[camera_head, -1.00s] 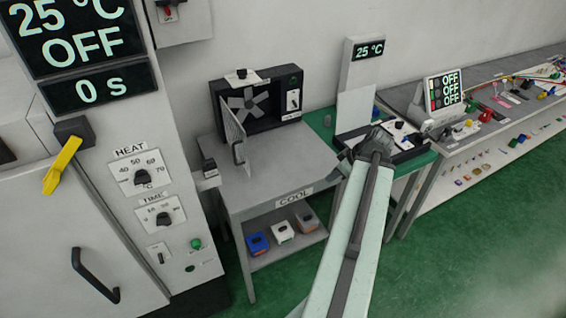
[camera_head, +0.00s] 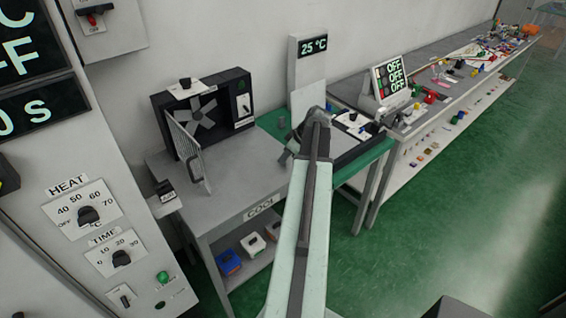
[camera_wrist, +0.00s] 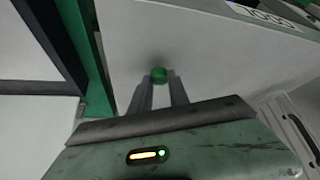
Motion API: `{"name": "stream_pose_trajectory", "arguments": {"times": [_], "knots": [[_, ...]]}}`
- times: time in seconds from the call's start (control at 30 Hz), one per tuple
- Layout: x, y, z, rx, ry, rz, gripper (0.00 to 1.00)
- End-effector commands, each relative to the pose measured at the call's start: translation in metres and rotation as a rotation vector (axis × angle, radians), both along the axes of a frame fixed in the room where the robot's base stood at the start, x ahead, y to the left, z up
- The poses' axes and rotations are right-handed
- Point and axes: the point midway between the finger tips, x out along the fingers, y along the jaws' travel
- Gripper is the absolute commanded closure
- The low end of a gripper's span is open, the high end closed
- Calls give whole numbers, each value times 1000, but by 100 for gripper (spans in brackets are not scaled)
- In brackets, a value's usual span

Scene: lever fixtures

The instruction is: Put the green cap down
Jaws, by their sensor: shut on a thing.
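The green cap (camera_wrist: 158,75) shows in the wrist view, small and round, at the tips of my gripper (camera_wrist: 160,88). The two grey fingers are shut on it from either side. Below and beyond it is a pale grey surface; whether the cap touches that surface I cannot tell. In the head view my arm reaches up to the right side of the grey COOL table (camera_head: 245,185), by the green-topped table. The cap is hidden there behind my arm.
A black fan box (camera_head: 205,110) with an open mesh door (camera_head: 188,150) stands on the COOL table. A green-topped table (camera_head: 362,163) with a black device adjoins at right. The middle of the COOL table is clear. A heater cabinet (camera_head: 75,160) stands at left.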

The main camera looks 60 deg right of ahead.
Motion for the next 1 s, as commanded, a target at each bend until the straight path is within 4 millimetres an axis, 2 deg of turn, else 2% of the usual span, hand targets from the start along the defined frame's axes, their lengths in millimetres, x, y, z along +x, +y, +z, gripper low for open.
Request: {"name": "stream_pose_trajectory", "arguments": {"times": [0.03, 0.27, 0.4, 0.43, 0.5, 0.83, 1.0], "knots": [[-2, -1, -15, 0, 0, -2, 100], [-2, -2, -10, 0, 0, -4, 100], [-3, -2, -15, 0, 0, -4, 100], [-3, -2, -13, 0, 0, -4, 70], [-3, -2, -13, 0, 0, -4, 57], [-3, -3, -11, 0, 0, -6, 57], [-9, -3, 4, 0, 0, -7, 57]]}}
